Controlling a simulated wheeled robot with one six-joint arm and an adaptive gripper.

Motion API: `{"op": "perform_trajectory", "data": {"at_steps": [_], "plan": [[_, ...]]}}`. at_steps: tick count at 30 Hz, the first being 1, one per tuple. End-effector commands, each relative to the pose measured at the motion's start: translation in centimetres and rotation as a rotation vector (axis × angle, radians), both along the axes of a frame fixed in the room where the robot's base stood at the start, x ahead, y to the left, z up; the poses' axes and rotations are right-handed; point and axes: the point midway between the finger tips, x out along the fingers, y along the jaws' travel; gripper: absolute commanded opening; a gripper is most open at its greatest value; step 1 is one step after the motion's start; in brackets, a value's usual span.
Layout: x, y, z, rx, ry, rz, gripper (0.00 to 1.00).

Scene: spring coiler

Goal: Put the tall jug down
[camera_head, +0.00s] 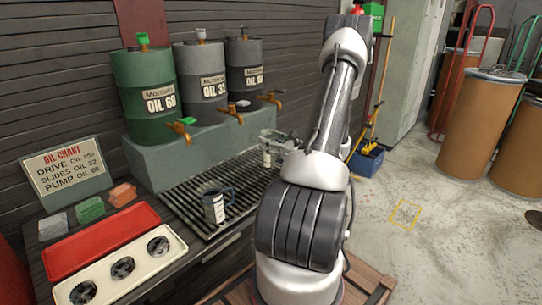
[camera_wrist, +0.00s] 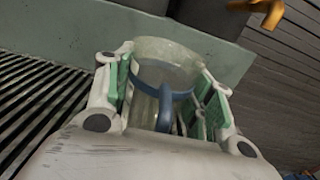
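The tall jug (camera_head: 267,158) is pale and see-through, with a blue band and blue handle that show in the wrist view (camera_wrist: 165,75). My gripper (camera_head: 272,142) is around it near the back right of the slatted drip grate (camera_head: 190,187). In the wrist view my gripper (camera_wrist: 165,92) has its green pads against both sides of the jug, and its handle points toward my palm. The jug looks upright or nearly so. My arm partly hides it, and I cannot tell whether its base touches the grate.
Another jug (camera_head: 216,206) with a dark blue rim and handle stands on the grate's front part. Brass taps (camera_head: 237,114) of the green drum (camera_head: 143,82) and two grey drums overhang the grate. A red tray (camera_head: 100,240) and a cream tray (camera_head: 122,268) lie at left.

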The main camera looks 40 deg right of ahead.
Motion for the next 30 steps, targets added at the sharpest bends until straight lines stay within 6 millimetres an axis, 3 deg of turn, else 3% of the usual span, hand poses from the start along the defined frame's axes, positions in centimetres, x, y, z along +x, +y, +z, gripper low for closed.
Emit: {"op": "perform_trajectory", "data": {"at_steps": [1,5,14,17,27,30], "plan": [[0.0,0.0,0.0,0.0,0.0,0.0,0.29],[0.0,0.0,0.0,0.0,0.0,0.0,0.06],[0.0,0.0,0.6,-0.001,-0.001,0.0,0.05],[0.0,0.0,1.8,-0.003,-0.002,0.001,0.05],[0.0,0.0,8.5,-0.004,-0.001,0.0,0.05],[-0.1,-0.1,9.3,-0.001,-0.001,-0.003,0.05]]}}
